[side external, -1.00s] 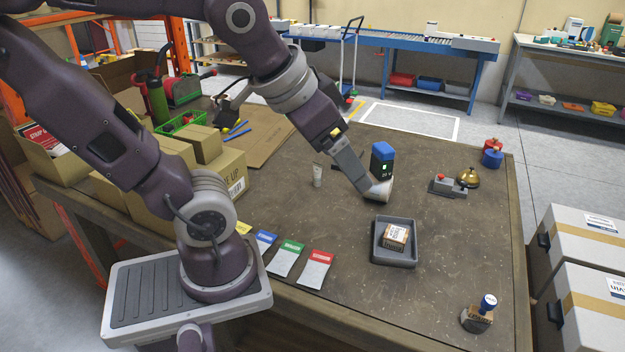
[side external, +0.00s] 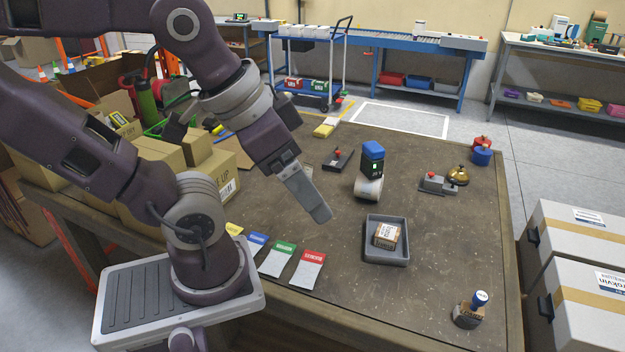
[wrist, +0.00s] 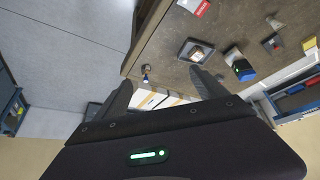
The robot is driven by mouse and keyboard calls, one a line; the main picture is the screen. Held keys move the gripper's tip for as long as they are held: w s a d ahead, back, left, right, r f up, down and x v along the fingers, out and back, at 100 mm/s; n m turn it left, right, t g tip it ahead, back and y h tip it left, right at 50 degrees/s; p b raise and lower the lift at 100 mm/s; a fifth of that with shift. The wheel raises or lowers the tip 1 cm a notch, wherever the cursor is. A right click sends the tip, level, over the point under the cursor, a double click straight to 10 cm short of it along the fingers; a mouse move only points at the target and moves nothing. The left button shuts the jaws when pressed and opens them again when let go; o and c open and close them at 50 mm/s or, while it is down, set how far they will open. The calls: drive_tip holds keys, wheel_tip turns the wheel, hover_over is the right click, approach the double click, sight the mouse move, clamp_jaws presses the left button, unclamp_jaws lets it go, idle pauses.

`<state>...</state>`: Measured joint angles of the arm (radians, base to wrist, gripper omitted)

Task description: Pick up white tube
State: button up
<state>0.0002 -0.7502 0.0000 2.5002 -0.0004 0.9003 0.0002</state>
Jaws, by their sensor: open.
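My gripper (side external: 322,217) hangs over the table left of the grey tray, pointing down and to the right in the side view. In the wrist view my gripper (wrist: 160,84) has its two dark fingers well apart, with nothing held between them. The white tube cannot be made out now in the side view; my gripper covers the area where a small pale tube stood earlier. I cannot pick it out in the wrist view either.
A blue-topped device (side external: 372,160) stands by a white roll (side external: 368,188). A grey tray (side external: 387,258) holds a small box (side external: 386,235). Coloured packets (side external: 306,270) lie at the front, a stamp (side external: 470,310) at the right corner. A bell (side external: 458,175) is at the back right.

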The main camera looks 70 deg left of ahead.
idle(0.4)
drive_tip(key=c, duration=0.7)
drive_tip(key=m+g+y, duration=0.6)
drive_tip(key=m+y, duration=0.8)
hover_over(309, 176)
drive_tip(key=s+d, duration=0.3)
drive_tip(key=d, duration=0.5)
wheel_tip(309, 176, down, 21)
drive_tip(key=a+f+m+t, duration=0.1)
drive_tip(key=f+m, duration=0.1)
drive_tip(key=f, duration=0.1)
drive_tip(key=w+a+f+m+t, duration=0.1)
drive_tip(key=f+m, duration=0.1)
drive_tip(key=f, duration=0.1)
drive_tip(key=a+f+m, duration=0.1)
drive_tip(key=f+m, duration=0.1)
drive_tip(key=f, duration=0.1)
drive_tip(key=shift+w+f+t+h, duration=0.3)
drive_tip(key=shift+w+f+t, duration=0.05)
drive_tip(key=shift+f+t, duration=0.05)
drive_tip(key=x, duration=0.7)
drive_tip(key=shift+w+f, duration=0.2)
drive_tip(key=shift+f, duration=0.15)
